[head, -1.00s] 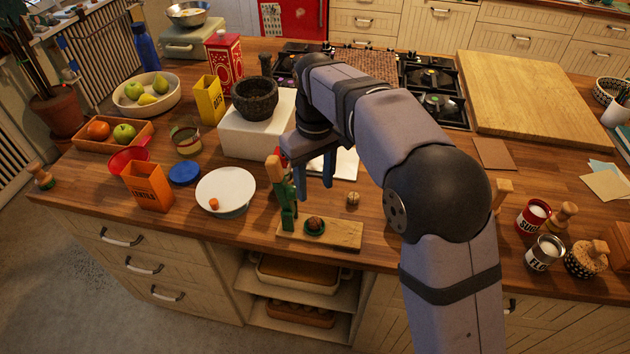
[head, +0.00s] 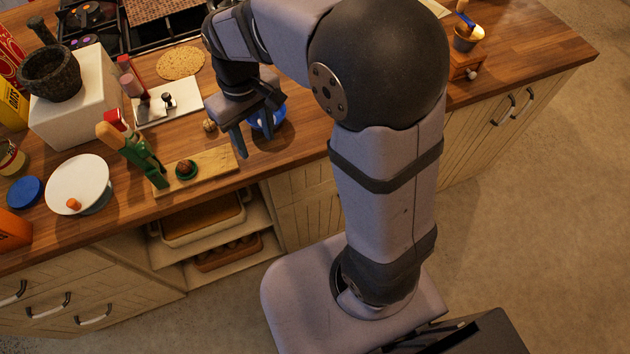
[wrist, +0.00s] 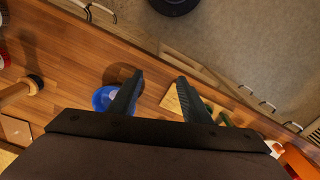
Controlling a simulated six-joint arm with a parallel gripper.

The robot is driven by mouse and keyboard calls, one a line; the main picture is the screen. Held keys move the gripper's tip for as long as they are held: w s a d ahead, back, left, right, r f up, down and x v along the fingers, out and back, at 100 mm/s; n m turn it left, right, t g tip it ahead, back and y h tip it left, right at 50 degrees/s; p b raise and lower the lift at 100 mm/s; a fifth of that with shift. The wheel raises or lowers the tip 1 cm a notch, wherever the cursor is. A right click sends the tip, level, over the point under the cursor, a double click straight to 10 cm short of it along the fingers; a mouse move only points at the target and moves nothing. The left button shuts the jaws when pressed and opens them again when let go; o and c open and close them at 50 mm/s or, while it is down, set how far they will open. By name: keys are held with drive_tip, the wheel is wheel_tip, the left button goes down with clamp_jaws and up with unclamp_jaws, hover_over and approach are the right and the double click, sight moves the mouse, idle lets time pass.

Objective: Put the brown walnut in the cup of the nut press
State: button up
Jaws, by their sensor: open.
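The nut press (head: 135,148) is a green figure with a wooden lever on a pale wooden board. Its small green cup (head: 186,176) sits on the board with a brown walnut (head: 185,166) in it. A lighter tan walnut (head: 209,125) lies on the counter behind the board. My gripper (head: 255,146) is open, pointing down near the right end of the board, right of both nuts. Nothing shows between its fingers in the wrist view (wrist: 160,77). The board (wrist: 173,101) shows there beside one finger; neither nut can be made out clearly.
A blue bowl (head: 268,122) stands close behind my fingers; it also shows in the wrist view (wrist: 101,98). A white board (head: 180,100) lies behind the press. The counter's front edge is near.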

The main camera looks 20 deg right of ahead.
drive_tip(key=s+d+f+m, duration=0.2)
drive_tip(key=s+d+f, duration=0.1)
drive_tip(key=s, duration=0.3)
drive_tip(key=s+d+f+m, duration=0.1)
drive_tip(key=s+d+f, duration=0.1)
drive_tip(key=s+d, duration=0.3)
drive_tip(key=shift+s+d+f+m, duration=0.2)
drive_tip(key=shift+s+f+m, duration=0.2)
drive_tip(key=shift+s, duration=0.2)
